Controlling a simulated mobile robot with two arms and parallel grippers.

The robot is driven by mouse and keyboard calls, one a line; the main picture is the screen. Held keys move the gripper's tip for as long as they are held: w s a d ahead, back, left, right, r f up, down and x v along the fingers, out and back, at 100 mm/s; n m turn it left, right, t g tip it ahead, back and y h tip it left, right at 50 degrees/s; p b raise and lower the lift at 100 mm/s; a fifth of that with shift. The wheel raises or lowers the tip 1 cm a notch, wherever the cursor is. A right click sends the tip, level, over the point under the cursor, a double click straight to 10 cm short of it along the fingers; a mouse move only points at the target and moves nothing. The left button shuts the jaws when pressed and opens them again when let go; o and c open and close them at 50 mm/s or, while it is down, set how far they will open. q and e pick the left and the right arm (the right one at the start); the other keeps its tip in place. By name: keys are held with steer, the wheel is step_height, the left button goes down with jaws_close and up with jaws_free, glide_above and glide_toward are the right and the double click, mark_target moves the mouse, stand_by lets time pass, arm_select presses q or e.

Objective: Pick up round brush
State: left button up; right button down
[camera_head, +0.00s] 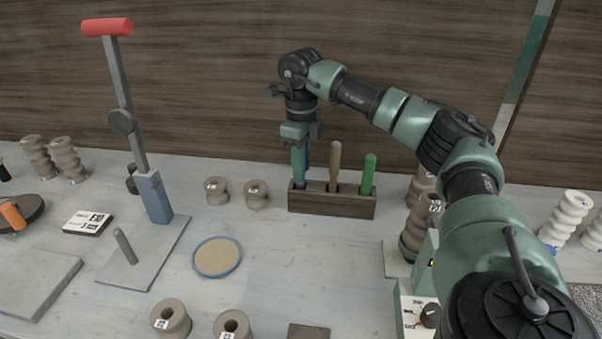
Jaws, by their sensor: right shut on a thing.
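A dark wooden holder (325,204) stands at the back of the table with several upright tools. My right gripper (301,143) is above its left end, pointing down, and is shut on the top of a green handle (298,163) there. A blue part shows just behind this handle. The lower end of the held tool is hidden in the holder, so I cannot see its brush head. A brown wooden handle (334,160) stands in the middle and another green handle (368,172) at the right. My left gripper is out of view.
A lever press with a red grip (107,27) stands at the left. Small clay spools (256,194) and a blue-rimmed disc (217,257) lie left of the holder. Ribbed clay pieces (417,227) stand to its right, close to my right arm.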

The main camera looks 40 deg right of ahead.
step_height(320, 180, up, 8)
steer(key=shift+w+r, duration=0.1)
steer(key=shift+r, duration=0.15)
step_height(320, 180, up, 9)
steer(key=p, duration=0.4)
steer(key=shift+f, duration=0.15)
